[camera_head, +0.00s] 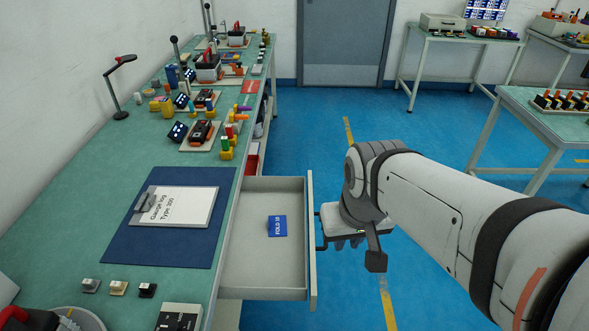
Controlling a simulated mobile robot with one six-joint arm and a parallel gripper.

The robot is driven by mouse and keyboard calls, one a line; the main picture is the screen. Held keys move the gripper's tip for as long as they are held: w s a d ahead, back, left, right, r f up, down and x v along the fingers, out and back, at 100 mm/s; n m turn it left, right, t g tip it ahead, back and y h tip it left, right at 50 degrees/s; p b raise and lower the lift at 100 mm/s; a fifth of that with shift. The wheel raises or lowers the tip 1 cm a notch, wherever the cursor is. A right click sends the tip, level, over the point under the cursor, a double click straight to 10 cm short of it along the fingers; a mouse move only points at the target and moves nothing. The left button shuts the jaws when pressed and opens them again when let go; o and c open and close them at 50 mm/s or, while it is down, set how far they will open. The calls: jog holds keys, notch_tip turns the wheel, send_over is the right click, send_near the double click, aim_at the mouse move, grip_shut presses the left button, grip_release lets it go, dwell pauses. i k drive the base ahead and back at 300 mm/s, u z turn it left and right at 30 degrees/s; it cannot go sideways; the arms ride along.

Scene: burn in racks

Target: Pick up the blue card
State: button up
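The blue card (277,226) lies flat inside an open drawer (262,277) of the green-topped workbench. It has white lettering and sits near the middle of the drawer floor, with bare floor around it. My gripper (322,232) is at the drawer's outer right side, by the front panel and its handle, apart from the card. My own wrist covers most of the gripper, and whether its fingers are open or touch the handle cannot be made out.
The drawer's front panel (312,240) stands between my gripper and the card. A clipboard (176,206) lies on a dark blue mat (215,183) on the bench. Several small tools and parts crowd the bench's far end. Blue floor is clear beyond my arm.

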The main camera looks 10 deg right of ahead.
aim_at(277, 225)
jog(key=u, duration=2.1)
jog(key=k, duration=1.1)
jog(key=z, duration=1.3)
jog(key=i, duration=1)
jog(key=k, duration=0.4)
jog(key=z, duration=0.1)
